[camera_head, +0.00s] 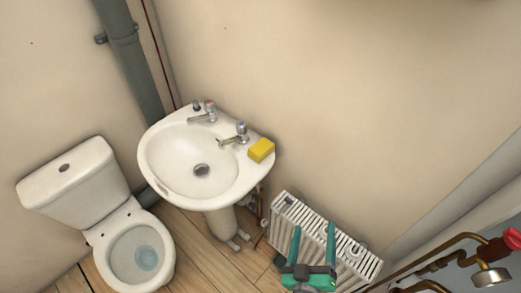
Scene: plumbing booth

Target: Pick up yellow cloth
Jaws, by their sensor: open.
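A small yellow block-shaped cloth (261,150) lies on the right rim of the white washbasin (158,178), beside the right-hand tap. Its top and front side show, and nothing covers it. My gripper (312,230) is at the lower right, in front of the radiator. Its two green fingers are apart and point up in the picture, with nothing seen between them. The gripper is below and to the right of the cloth, well apart from it.
Two taps (238,136) stand on the basin's back rim. A white radiator (290,212) is right of the basin, and a toilet (75,180) is at left. Copper pipes with a red handle (512,238) are at lower right. The wall above the basin is bare.

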